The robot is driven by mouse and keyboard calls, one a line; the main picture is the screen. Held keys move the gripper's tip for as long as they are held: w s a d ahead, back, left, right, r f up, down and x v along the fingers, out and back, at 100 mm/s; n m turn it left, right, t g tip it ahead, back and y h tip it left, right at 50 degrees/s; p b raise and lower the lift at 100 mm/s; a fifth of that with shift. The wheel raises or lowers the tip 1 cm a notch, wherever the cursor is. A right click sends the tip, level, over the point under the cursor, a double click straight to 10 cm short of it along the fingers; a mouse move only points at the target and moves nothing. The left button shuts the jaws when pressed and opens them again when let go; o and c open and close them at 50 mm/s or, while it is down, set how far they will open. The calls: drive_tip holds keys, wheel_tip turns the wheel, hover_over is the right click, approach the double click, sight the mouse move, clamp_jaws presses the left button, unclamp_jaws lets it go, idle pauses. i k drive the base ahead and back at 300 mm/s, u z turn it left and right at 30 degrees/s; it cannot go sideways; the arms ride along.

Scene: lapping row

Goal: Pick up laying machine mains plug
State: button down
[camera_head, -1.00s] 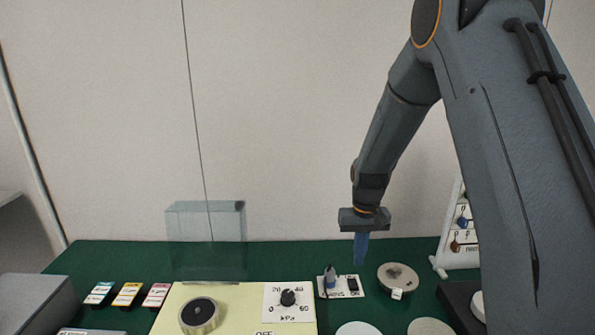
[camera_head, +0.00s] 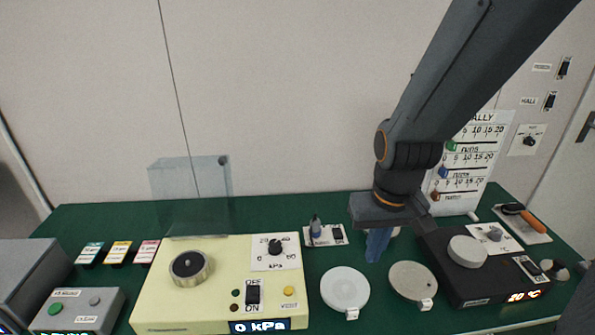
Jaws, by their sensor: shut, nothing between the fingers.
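A small grey-blue plug (camera_head: 316,228) stands upright on a white socket plate (camera_head: 326,243) with a black switch, towards the back of the green table. I cannot read the plate's label, so I cannot tell for certain that this is the laying machine mains plug. My gripper (camera_head: 377,246) points down to the right of the plate, apart from the plug. Its blue fingers are shut and empty. The gripper hides most of a round disc behind it.
A cream machine (camera_head: 205,285) with a dial, switch and clear guard stands left of the plug. Two pale discs, one white (camera_head: 344,287) and one greyish (camera_head: 413,281), lie in front of my gripper. A black hotplate unit (camera_head: 480,280) stands right. A tally board (camera_head: 470,165) stands behind.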

sight(315, 222)
drive_tip(key=z, duration=0.05)
drive_tip(key=k, duration=0.5)
drive_tip(key=z, duration=2.2)
drive_tip(key=k, duration=1.4)
drive_tip(key=u, duration=1.6)
drive_tip(key=i, duration=0.5)
drive_tip(key=u, duration=0.05)
